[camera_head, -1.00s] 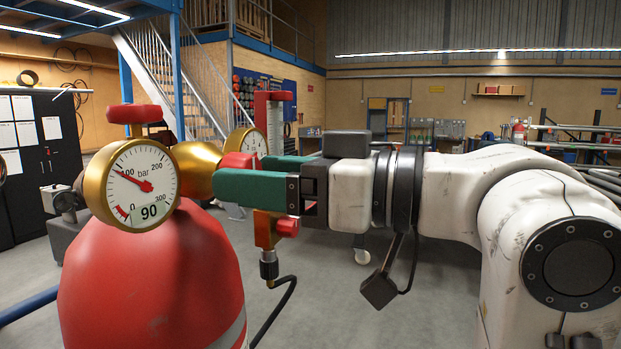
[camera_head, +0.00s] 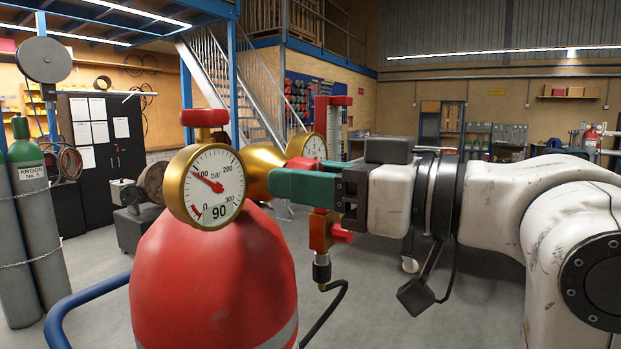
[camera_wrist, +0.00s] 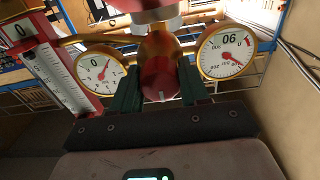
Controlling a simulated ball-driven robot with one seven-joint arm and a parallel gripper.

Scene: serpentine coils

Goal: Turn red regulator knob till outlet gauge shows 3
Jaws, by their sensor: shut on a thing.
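The red regulator knob (camera_wrist: 160,80) sits between the two green fingers of my gripper (camera_wrist: 159,90) in the wrist view. My gripper (camera_head: 284,176) is shut on it; in the head view the fingers hide most of the knob. The brass regulator body (camera_head: 262,165) is just left of the fingers. The outlet gauge (camera_wrist: 101,70) is left of the knob in the wrist view, with a short needle; its numbers are too small to read surely. In the head view the outlet gauge (camera_head: 315,146) is partly hidden. The bottle pressure gauge (camera_head: 213,187) reads 90 bar.
A red gas cylinder (camera_head: 214,280) stands below the regulator. A flowmeter (camera_head: 322,130) rises behind my fingers, with a black hose (camera_head: 330,305) below. Grey argon cylinders (camera_head: 35,230) and a blue rail (camera_head: 85,290) are at the left. Open floor lies behind.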

